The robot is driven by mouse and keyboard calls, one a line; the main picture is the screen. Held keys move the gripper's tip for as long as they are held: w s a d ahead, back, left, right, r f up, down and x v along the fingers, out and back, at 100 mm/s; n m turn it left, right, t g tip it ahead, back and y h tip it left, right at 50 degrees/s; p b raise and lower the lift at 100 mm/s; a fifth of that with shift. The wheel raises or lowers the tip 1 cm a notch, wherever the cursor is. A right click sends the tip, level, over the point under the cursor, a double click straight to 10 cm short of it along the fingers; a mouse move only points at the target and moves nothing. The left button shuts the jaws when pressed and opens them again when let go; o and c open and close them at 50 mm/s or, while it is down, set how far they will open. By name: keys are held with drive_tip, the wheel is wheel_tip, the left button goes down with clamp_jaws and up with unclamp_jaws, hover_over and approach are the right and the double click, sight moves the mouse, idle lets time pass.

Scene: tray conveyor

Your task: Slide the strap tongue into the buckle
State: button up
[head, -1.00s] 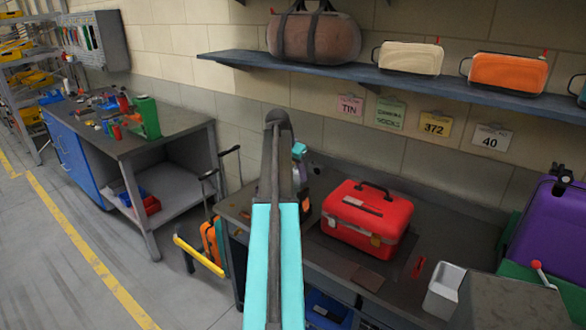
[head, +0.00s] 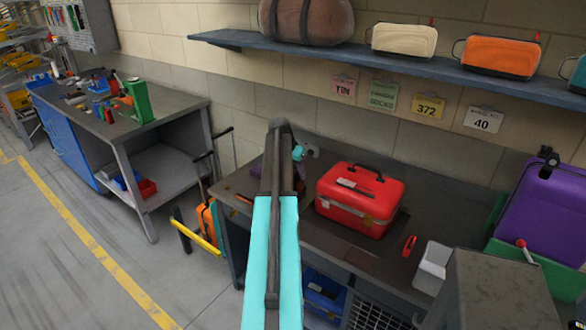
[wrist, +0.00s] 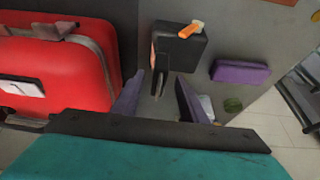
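The red case (head: 360,201) with a dark handle stands on the dark bench; its side fills the left of the wrist view (wrist: 62,75). My gripper (wrist: 160,88) has two purple-grey fingers spread apart, pointing at a black block (wrist: 180,48) with an orange piece (wrist: 191,29) on its top. A narrow dark strip below the block shows between the fingers; I cannot tell whether they touch it. I cannot make out for certain which piece is the strap tongue or the buckle. In the head view my own arm hides most of the gripper and the block.
A purple block (wrist: 240,72) lies right of the black block. On the bench are a red tool (head: 409,246) and a white bin (head: 433,268). A purple suitcase (head: 548,215) stands at the right. A shelf (head: 350,60) with bags hangs above. Floor is clear at the left.

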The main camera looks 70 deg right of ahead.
drive_tip(key=shift+f, duration=0.1)
drive_tip(key=shift+c, duration=0.3)
clamp_jaws()
drive_tip(key=shift+s+r+p, duration=0.1)
drive_tip(key=shift+r+p, duration=1.1)
drive_tip(key=shift+r, duration=1.55)
idle(0.4)
drive_tip(key=shift+r+p, duration=0.8)
drive_tip(key=shift+r, duration=1.1)
